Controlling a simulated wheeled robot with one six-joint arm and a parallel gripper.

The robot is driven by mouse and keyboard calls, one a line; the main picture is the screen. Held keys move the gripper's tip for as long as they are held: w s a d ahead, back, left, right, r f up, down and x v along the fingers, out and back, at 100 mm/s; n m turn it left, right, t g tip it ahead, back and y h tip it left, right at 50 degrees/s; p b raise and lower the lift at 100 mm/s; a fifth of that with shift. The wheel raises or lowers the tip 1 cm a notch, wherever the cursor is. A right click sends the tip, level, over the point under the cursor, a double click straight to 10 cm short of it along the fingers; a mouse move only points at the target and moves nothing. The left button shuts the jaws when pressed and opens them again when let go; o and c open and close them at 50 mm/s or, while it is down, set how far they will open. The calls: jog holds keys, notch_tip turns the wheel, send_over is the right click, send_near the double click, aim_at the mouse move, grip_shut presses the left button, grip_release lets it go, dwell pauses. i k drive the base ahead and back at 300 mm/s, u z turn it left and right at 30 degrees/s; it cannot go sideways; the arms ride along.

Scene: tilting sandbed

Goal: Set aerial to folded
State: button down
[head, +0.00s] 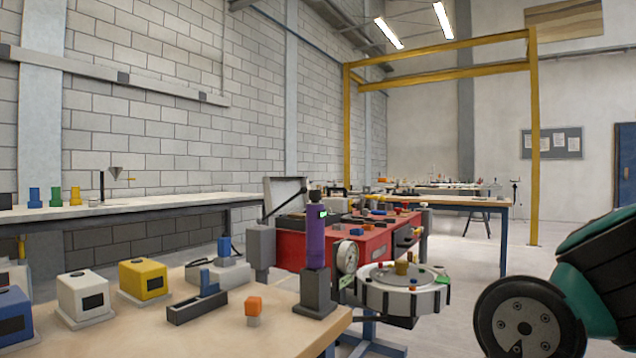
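No part is clearly recognisable as the aerial. A purple upright device (316,240) with a small green display stands in a dark grey holder (315,294) at the right end of the near wooden table. A short dark stub (315,194) shows at its top; I cannot tell whether this is the aerial or how it is set. Behind it, a thin dark rod (283,204) slants up to the right above a grey post (261,247). My gripper is not in view; only part of my arm shows at the lower right.
The near table (232,335) holds white (83,296) and yellow (143,279) boxes, a dark slotted block (197,307) and a small orange-topped piece (253,311). A round sandbed (393,295) and a red bench (304,248) stand behind. Open floor (466,285) lies to the right.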

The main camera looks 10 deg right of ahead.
aim_at(303, 189)
jog(key=u, duration=0.15)
jog(key=k, duration=0.3)
jog(key=z, duration=0.85)
jog(key=i, duration=1.2)
jog(key=u, duration=0.75)
